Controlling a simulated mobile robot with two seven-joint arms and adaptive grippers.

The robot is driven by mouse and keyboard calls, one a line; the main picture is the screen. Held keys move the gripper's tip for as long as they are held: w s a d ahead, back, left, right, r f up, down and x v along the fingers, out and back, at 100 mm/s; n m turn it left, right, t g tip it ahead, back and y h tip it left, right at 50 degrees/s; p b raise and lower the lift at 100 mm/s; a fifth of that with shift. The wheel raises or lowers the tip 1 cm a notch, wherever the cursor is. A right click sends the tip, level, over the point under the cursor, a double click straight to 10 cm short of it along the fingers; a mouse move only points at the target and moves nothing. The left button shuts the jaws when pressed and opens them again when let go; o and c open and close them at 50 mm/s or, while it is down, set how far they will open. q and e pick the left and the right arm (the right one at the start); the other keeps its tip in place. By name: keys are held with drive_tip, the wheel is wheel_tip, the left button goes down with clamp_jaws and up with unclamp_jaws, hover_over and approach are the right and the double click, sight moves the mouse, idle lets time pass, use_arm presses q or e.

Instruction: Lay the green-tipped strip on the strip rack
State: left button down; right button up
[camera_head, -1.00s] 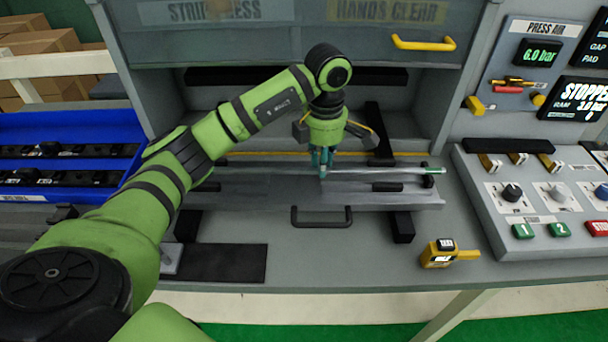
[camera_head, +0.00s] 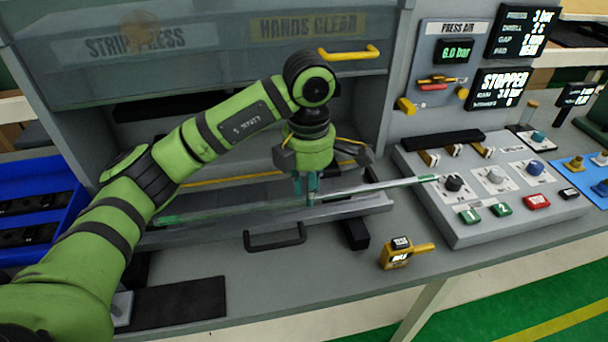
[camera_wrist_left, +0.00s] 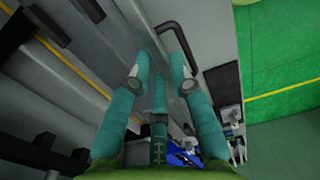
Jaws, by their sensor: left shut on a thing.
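My left gripper (camera_head: 306,188) is over the press bed in the head view, pointing down and shut on the green-tipped strip (camera_head: 375,188). The strip is long, thin and pale. One green tip is over the bed's left end, the other near the edge of the control panel at the right. It lies at a slant to the bed; whether it is clear of the panel I cannot tell. The left wrist view shows the teal fingers (camera_wrist_left: 160,85), but the strip between them is hard to make out. I cannot pick out the strip rack. My right gripper is not in view.
The press bed (camera_head: 350,208) has a black handle (camera_head: 274,238) in front. The control panel (camera_head: 470,222) with knobs and buttons stands at the right. A yellow gauge (camera_head: 398,256) sits on the bench. A blue bin (camera_head: 40,205) is at the left.

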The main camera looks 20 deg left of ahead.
use_arm(q)
drive_tip(key=s+d, duration=0.4)
drive_tip(key=s, duration=0.3)
drive_tip(key=s+d, duration=0.5)
drive_tip(key=s, duration=0.3)
drive_tip(key=shift+s+d+p, duration=0.3)
drive_tip(key=shift+p, duration=0.15)
drive_tip(key=shift+a+f, duration=0.1)
drive_tip(key=shift+a, duration=0.05)
idle(0.5)
